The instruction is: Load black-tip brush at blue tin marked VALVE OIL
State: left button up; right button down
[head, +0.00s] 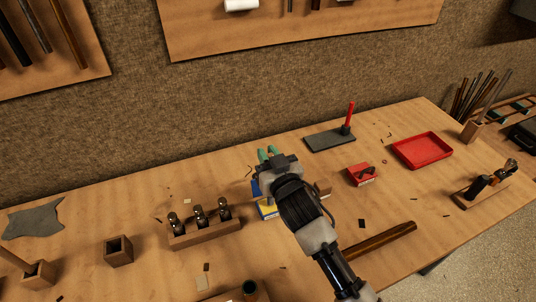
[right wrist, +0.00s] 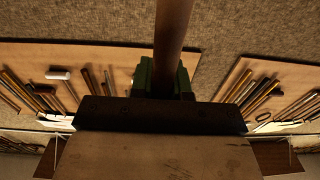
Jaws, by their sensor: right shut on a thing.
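My right gripper (head: 268,154) has green fingertips and is over the middle of the bench. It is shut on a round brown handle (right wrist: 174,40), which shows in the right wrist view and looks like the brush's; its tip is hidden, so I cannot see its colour. A blue tin (head: 266,209) with a yellow patch stands behind my right arm and is mostly covered by it. Its lettering is not readable. I cannot tell whether the brush touches the tin. My left gripper is not in view.
A wooden block (head: 205,234) with several small bottles stands left of the tin. Right of my arm are a small red box (head: 361,175), a red tray (head: 422,151) and a dark slab (head: 328,141) with a red upright stick. A wooden bar (head: 382,240) lies in front.

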jog(key=shift+f+b, duration=0.35)
jog(key=shift+f, duration=0.15)
dwell(0.8)
jog(key=shift+s+f, duration=0.1)
jog(key=shift+f, duration=0.1)
dwell(1.1)
jog(key=shift+r, duration=0.1)
notch_tip(320, 180, up, 7)
jog(key=p, duration=0.7)
dwell(0.6)
